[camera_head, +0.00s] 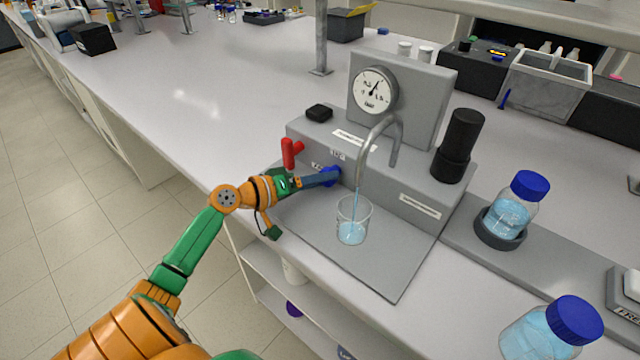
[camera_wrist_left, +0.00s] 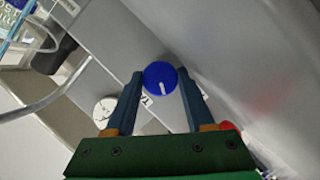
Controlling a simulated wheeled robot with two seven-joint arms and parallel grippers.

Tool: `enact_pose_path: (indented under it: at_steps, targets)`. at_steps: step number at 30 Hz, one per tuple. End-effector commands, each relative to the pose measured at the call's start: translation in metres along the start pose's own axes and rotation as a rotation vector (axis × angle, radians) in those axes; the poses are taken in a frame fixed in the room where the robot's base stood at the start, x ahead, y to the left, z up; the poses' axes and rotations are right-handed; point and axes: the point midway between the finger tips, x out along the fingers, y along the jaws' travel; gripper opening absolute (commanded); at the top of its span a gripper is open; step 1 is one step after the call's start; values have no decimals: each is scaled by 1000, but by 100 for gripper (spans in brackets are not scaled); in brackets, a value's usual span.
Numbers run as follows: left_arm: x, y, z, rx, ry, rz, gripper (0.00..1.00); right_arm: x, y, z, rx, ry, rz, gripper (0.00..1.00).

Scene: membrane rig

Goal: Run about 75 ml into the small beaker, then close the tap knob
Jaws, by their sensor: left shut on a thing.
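The small beaker (camera_head: 353,222) stands on the rig's grey base plate under the curved spout (camera_head: 376,140). A thin blue stream runs from the spout into it, and pale blue liquid covers its lower part; I cannot read the level. The blue tap knob (camera_head: 333,176) is on the rig's front face. My left gripper (camera_head: 328,178) is shut on it. In the left wrist view the round knob (camera_wrist_left: 160,78), with a white mark, sits between the two fingertips (camera_wrist_left: 162,88). My right gripper is not in view.
The rig (camera_head: 420,185) carries a gauge (camera_head: 375,90), a red handle (camera_head: 289,153) and a black cylinder (camera_head: 458,145). A blue-capped bottle (camera_head: 511,207) stands in a holder to the right, and another (camera_head: 550,330) is nearer. The bench (camera_head: 200,95) is clear at left.

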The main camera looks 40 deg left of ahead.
Motion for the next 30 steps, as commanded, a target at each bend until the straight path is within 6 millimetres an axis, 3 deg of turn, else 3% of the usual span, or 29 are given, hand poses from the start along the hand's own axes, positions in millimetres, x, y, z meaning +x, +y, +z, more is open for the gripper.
enact_pose_path:
  at_steps: [16,17,19,20,30]
  targets:
    - [0,1,-2,-20,6,10,0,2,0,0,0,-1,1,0]
    - [0,1,-2,-20,6,10,59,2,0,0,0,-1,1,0]
    - [0,1,-2,-19,5,10,78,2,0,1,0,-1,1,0]
    - [0,1,-2,-19,5,10,84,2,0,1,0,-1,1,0]
    - [0,-1,1,-21,-2,6,84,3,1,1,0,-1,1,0]
